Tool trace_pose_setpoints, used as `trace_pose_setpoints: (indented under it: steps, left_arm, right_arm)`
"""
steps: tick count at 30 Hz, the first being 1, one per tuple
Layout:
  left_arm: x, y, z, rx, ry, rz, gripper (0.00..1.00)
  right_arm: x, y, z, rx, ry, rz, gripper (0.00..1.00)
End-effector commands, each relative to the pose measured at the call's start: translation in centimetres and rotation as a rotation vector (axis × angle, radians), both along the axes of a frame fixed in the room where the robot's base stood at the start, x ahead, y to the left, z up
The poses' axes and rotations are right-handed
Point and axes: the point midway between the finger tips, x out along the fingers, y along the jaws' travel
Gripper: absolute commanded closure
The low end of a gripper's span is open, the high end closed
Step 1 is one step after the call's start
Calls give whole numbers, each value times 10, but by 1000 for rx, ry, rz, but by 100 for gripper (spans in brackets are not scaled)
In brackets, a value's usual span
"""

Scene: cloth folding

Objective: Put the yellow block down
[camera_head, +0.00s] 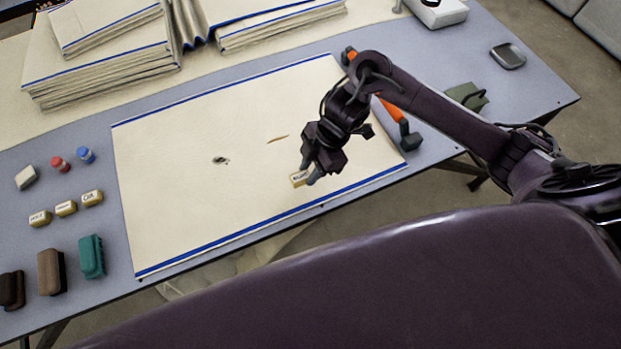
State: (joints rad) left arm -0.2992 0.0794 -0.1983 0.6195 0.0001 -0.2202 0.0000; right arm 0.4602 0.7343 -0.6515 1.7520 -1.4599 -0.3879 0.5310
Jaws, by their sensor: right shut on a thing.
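The small yellow block (298,179) has dark lettering on its pale face. My right gripper (309,175) is shut on it, pointing down over the lower right part of a cream cloth (190,210) with blue edges. The block is close to the cloth; I cannot tell whether it touches it. The fingers hide part of the block. My left gripper is not in view.
Three similar lettered yellow blocks (66,208) stand in a row on the grey table (75,185) at the left. Brushes (91,257) lie in front of them. An orange-handled tool (393,109) lies partly behind my right arm. Folded cloth stacks (100,75) fill the back left.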

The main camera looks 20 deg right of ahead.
Motion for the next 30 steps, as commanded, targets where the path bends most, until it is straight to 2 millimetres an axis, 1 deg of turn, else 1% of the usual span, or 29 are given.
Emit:
trace_pose_setpoints:
  steps: [4, 9, 22, 23, 27, 30]
  left_arm:
    - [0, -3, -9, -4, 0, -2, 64]
    - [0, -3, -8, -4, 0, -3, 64]
    - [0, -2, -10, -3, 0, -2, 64]
    - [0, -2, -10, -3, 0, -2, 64]
    - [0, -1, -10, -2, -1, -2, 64]
    - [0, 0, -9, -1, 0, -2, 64]
  right_arm:
    - [-2, 1, -22, 2, 6, -2, 95]
    - [-1, -1, -41, -1, 4, -1, 95]
    - [0, 0, -48, -1, 1, -1, 95]
    - [0, -1, -47, -1, 0, 0, 71]
    - [0, 0, -47, -1, 0, -1, 53]
    - [0, 0, -47, -1, 1, -1, 52]
